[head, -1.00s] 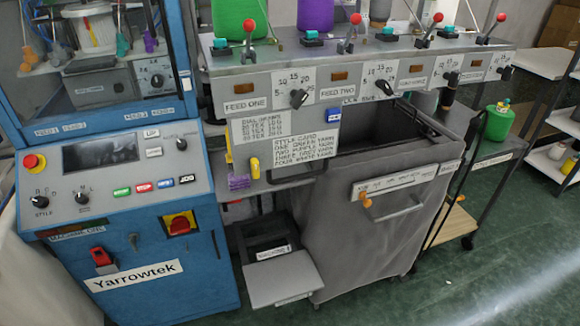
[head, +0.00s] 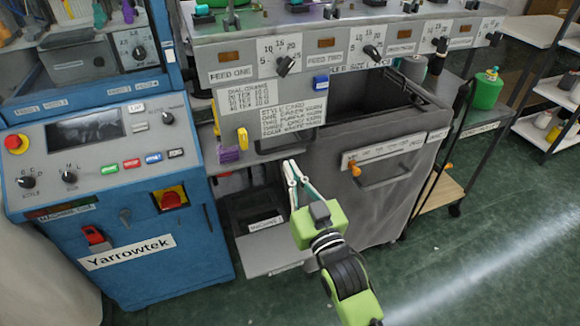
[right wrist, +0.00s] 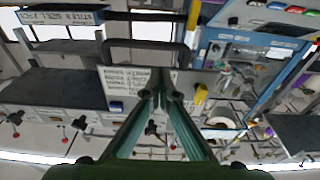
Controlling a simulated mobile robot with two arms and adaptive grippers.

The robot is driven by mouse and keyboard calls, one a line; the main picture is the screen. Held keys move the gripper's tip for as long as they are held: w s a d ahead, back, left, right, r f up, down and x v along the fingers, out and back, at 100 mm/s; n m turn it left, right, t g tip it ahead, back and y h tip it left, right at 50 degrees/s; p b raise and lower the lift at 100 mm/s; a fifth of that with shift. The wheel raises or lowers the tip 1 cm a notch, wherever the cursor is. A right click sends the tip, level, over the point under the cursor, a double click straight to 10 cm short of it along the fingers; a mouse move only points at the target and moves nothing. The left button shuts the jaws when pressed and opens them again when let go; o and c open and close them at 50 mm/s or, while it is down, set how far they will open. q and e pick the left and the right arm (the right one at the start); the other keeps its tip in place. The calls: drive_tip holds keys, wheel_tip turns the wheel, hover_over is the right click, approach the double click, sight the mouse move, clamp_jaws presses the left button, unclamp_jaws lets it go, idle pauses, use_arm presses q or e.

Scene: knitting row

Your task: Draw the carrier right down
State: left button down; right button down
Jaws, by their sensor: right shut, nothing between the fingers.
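My right gripper (head: 292,168) reaches up from the lower right in the head view, with its slim fingers together and nothing between them. Its tips appear just below a dark U-shaped handle (head: 284,148) under the style card (head: 293,117); contact cannot be told. In the right wrist view the shut fingers (right wrist: 160,88) point toward the card (right wrist: 132,84), with the dark handle (right wrist: 145,43) beyond. No part is clearly labelled as the carrier. A yellow knob (head: 242,138) stands left of the card, and an orange knob (head: 355,168) sits at a white scale's left end. My left gripper is out of view.
The blue Yarrowtek console (head: 150,235) stands at left. A grey bin (head: 360,215) with a front handle stands right of my gripper.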

sight(280, 149)
drive_tip(key=p+x, duration=0.1)
drive_tip(key=x, duration=0.7)
drive_tip(key=shift+f, duration=0.1)
